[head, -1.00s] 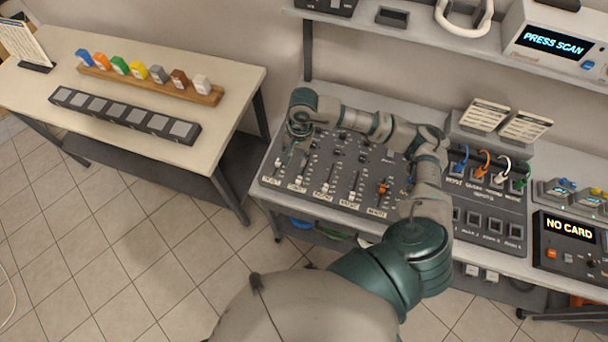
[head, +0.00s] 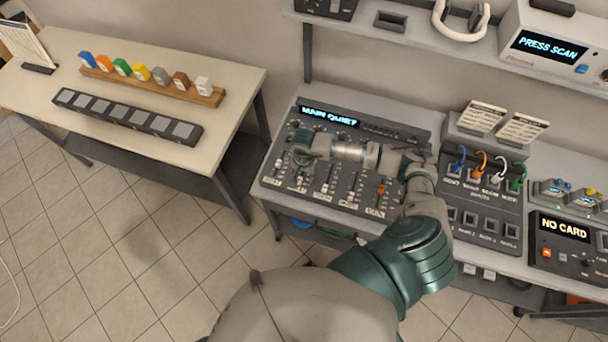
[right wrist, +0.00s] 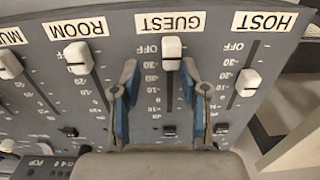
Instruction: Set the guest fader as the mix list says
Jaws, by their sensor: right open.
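The mixing console (head: 408,143) lies on the bench with its display reading "MAIN QUIET". In the right wrist view its labels appear upside down. The white guest fader cap (right wrist: 171,48) sits near the OFF mark, by the GUEST label (right wrist: 170,22). My right gripper (right wrist: 160,68) is open, one finger on each side of the guest fader's track. The cap shows just past the fingertips; I cannot tell whether they touch it. In the head view my right gripper (head: 300,171) is small over the console's left part. My left gripper is not in view.
The host fader (right wrist: 248,82) and room fader (right wrist: 77,57) flank the guest one. Two printed cards, one of them this card (head: 482,117), stand behind the patch panel (head: 487,208), text unreadable. A box (head: 565,227) reads "NO CARD". The left table (head: 228,85) holds colored blocks.

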